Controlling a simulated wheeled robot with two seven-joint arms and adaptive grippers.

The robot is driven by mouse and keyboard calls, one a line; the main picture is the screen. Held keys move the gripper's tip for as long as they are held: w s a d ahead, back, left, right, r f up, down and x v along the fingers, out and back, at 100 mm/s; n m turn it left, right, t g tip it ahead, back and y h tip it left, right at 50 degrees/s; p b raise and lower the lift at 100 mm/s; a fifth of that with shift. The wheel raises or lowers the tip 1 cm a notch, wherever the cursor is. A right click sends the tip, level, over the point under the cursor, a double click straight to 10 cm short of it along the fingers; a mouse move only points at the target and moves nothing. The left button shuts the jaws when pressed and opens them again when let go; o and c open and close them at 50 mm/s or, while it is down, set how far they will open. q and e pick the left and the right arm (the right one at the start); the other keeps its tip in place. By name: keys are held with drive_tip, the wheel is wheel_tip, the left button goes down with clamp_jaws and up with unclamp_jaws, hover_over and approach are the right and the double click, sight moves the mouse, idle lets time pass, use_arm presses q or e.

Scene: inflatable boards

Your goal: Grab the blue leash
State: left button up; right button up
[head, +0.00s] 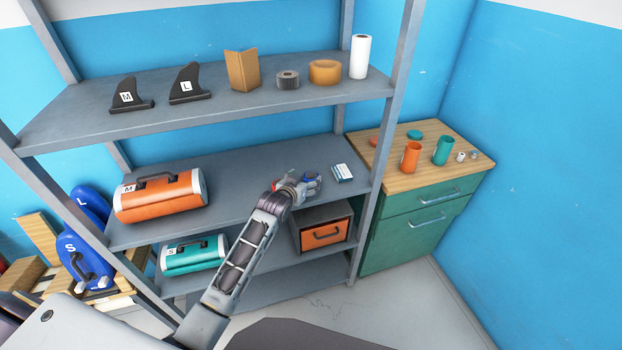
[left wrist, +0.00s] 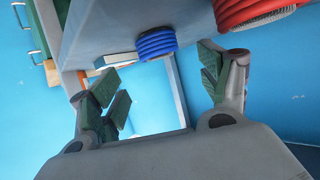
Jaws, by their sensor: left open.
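The blue leash (left wrist: 156,44) is a coil on the shelf, between my open left gripper's fingers (left wrist: 160,86) in the left wrist view and a little beyond their tips. I see no contact with it. In the head view my left gripper (head: 301,187) is at the middle shelf, and the blue leash (head: 311,176) is partly hidden behind it. A red coil (left wrist: 252,10) lies beside the blue one in the left wrist view. My right gripper is not in view.
A small white-and-teal box (head: 342,172) lies to the right on the same shelf. An orange case (head: 160,197) stands to the left. An orange-fronted box (head: 323,234) is on the shelf below. The upper shelf (head: 210,110) overhangs, and a shelf post (head: 385,130) stands to the right.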

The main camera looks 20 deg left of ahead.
sight(310, 176)
use_arm(q)
drive_tip(key=shift+w+f, duration=0.2)
drive_tip(key=shift+w, duration=0.3)
drive_tip(key=shift+x, duration=2.6)
drive_tip(key=shift+s+f, duration=0.15)
drive_tip(key=shift+f, duration=0.05)
drive_tip(key=c, duration=1.1)
